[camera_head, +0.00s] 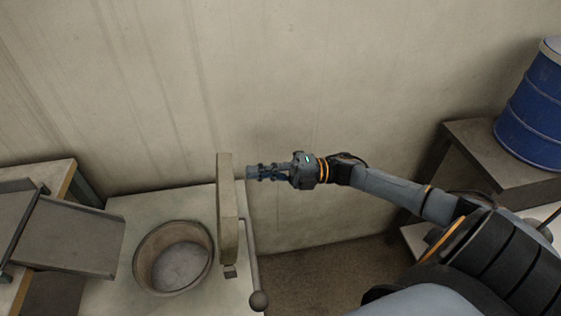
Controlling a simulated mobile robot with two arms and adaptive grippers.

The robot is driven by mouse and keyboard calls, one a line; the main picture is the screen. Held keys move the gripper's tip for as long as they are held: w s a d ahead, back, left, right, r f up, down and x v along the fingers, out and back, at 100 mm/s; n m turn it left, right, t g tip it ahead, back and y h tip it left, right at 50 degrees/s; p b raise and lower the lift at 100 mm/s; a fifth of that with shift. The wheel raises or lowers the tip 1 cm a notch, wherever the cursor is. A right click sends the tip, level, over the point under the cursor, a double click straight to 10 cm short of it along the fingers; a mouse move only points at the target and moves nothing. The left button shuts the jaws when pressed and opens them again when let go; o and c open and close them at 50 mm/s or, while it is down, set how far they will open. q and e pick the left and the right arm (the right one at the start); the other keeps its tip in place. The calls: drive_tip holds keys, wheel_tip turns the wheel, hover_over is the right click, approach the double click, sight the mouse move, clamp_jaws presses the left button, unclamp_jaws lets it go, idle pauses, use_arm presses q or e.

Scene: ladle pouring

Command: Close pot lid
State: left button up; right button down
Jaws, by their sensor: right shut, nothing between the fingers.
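The pot (205,262) is a round, grey-brown vessel set in a pale surface at the lower left, and its mouth is uncovered. The pot lid (228,212) stands upright at the pot's right side, seen edge-on as a thick beige slab. My right gripper (252,172) is shut and empty. Its fingertips point left at the lid's right face, near the upper end; I cannot tell whether they touch it. My left gripper is not in view.
A bar with a round knob (258,298) runs beside the lid. A grey metal tray (70,240) lies left of the pot. A blue drum (535,115) stands on a bench (475,150) at the right. A plain wall is behind.

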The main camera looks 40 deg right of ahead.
drive_tip(key=shift+x, duration=1.25)
drive_tip(key=shift+p, duration=0.3)
